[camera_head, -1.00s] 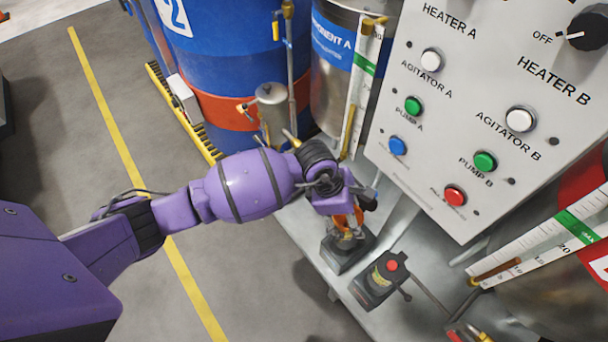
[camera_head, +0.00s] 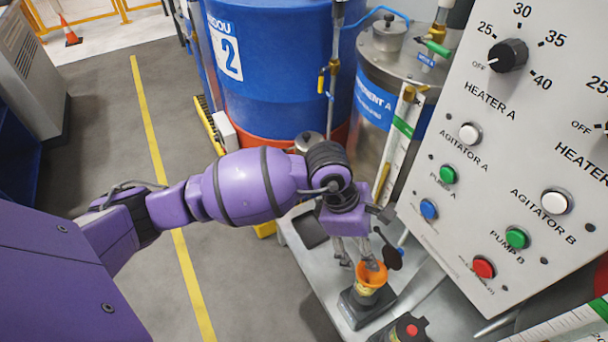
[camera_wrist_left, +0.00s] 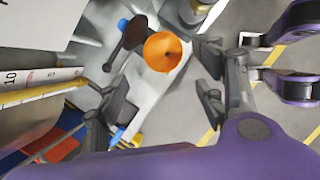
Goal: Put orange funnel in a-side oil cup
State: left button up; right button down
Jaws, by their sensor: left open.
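The orange funnel (camera_head: 371,273) sits upright in the top of the small a-side oil cup (camera_head: 366,292) on its dark square base. In the left wrist view the funnel (camera_wrist_left: 163,52) is seen from above as a round orange mouth with a dark hole. A black round cap (camera_head: 393,259) stands open beside it. My left gripper (camera_head: 357,254) is open just above and beside the funnel. In the wrist view its fingers (camera_wrist_left: 164,97) are spread apart and the funnel lies beyond them; whether a finger touches its rim is hard to tell. My right gripper is not in view.
The grey platform (camera_head: 325,290) carries another dark unit with a red button (camera_head: 411,328). The control panel (camera_head: 470,180) rises close on the right. The Component A tank (camera_head: 375,110) and a blue drum (camera_head: 275,60) stand behind. Floor on the left is clear.

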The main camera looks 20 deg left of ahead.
pick_arm(q)
jog(key=s+d+r+n+t+h, duration=0.1)
jog(key=s+d+r+n+h, duration=0.5)
jog(key=s+d+n+h, duration=0.65)
jog(key=w+a+n+t+y, duration=0.25)
jog(key=a+n+t, duration=0.35)
jog(key=n+t, duration=0.6)
jog(key=s+a+f+n+y, duration=0.1)
jog(key=a+f+n+y, duration=0.75)
jog(key=a+n, duration=0.5)
jog(key=s+a+f+n+g+y, duration=0.2)
jog(key=s+f+n, duration=0.4)
jog(key=s, duration=0.5)
jog(key=s+a+f+n+g+y, duration=0.3)
jog(key=s+a+f+n+g, duration=0.2)
jog(key=s+f, duration=0.4)
jog(key=s+a+n, duration=0.1)
jog(key=s+n, duration=0.1)
jog(key=shift+a+n, duration=0.3)
jog(key=shift+a, duration=0.05)
